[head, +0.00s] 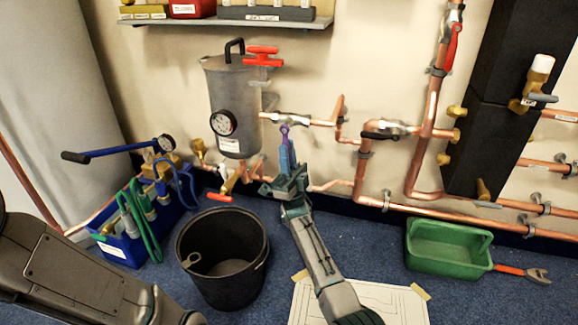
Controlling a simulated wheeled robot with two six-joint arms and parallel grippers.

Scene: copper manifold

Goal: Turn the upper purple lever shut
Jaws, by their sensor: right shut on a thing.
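The purple lever (284,137) hangs down, close to vertical, from a valve on the upper copper pipe (312,122), just right of the grey cylinder vessel. My right gripper (288,172) is shut on the lower part of the purple lever, and its fingers hide that end. Only this one purple lever can be made out. My left arm shows at the lower left; its gripper is out of the picture.
The grey vessel (236,95) with a gauge stands left of the lever. A black bucket (222,213), a blue tool crate (122,246) and a green tray (447,266) are on the blue floor. A red-handled valve (262,57) is above. Copper pipes run right.

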